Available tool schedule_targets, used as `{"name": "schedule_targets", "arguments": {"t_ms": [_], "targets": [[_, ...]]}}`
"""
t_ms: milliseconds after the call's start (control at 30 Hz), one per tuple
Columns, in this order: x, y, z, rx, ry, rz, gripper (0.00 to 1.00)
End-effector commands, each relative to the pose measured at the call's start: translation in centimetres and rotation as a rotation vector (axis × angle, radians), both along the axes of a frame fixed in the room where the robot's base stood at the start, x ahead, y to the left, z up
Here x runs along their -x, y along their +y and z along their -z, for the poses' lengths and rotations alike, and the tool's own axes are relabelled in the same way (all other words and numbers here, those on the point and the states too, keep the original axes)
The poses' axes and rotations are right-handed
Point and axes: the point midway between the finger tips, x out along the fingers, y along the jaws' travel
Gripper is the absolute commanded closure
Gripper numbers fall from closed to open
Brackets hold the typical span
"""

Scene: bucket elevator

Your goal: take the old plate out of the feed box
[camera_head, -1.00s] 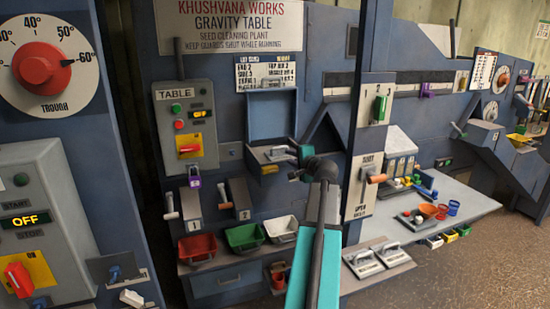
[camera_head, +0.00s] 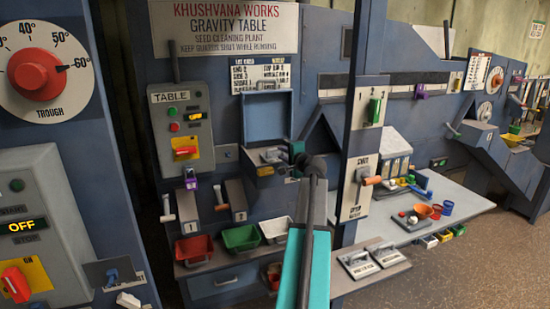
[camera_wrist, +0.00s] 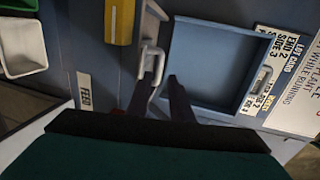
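The feed box (camera_head: 264,170) is a blue box on the machine front with its lid (camera_head: 267,117) raised. The old plate (camera_head: 271,155) is a light grey piece in the box mouth. In the wrist view the plate (camera_wrist: 149,22) carries a pale bar handle (camera_wrist: 158,72). My gripper (camera_head: 288,155) is at the right side of the box mouth in the head view. In the wrist view my gripper (camera_wrist: 160,80) has its two dark fingers apart, with the handle between or just above the tips. I cannot tell whether they touch it. The plate's lower edge is hidden.
Red (camera_head: 194,249), green (camera_head: 241,238) and white (camera_head: 276,229) bins stand on a shelf below. Two handled plates (camera_head: 358,265) lie on a ledge to the right. A blue post (camera_head: 366,90) stands just right of my arm. The open lid is close beside my fingers.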

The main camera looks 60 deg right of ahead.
Motion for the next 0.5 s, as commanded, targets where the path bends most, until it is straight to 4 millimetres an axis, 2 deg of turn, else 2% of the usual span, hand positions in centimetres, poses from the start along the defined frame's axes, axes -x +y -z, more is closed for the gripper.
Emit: {"name": "schedule_targets", "arguments": {"t_ms": [300, 500], "targets": [[-2.8, -2.0, 0.6, -0.001, 0.001, 0.000, 0.80], [-3.5, -2.6, 0.9, 0.000, 0.000, 0.002, 0.80]]}}
